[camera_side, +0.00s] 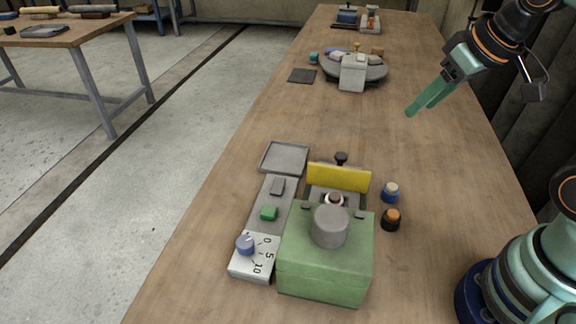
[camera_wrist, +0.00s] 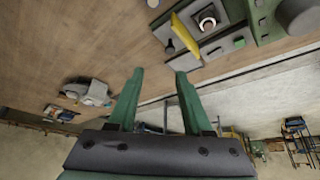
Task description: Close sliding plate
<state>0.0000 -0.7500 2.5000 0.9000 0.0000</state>
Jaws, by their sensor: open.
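A green machine (camera_side: 325,265) with a grey cylinder (camera_side: 330,226) on top stands on the wooden table. A yellow plate (camera_side: 338,178) stands upright at its far side, with a black knob (camera_side: 341,158) behind it. Between plate and cylinder is an open recess with a brown-centred white ring (camera_side: 334,199). The yellow plate (camera_wrist: 186,38), knob (camera_wrist: 170,47) and ring (camera_wrist: 207,21) also show in the wrist view. My gripper (camera_side: 417,107) is open and empty, above the table, to the right of and beyond the machine. Its fingers (camera_wrist: 160,74) show nothing between them.
A blue jar (camera_side: 390,192) and a black, orange-topped jar (camera_side: 391,219) stand to the right. A round turntable (camera_side: 372,72) is farther back.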

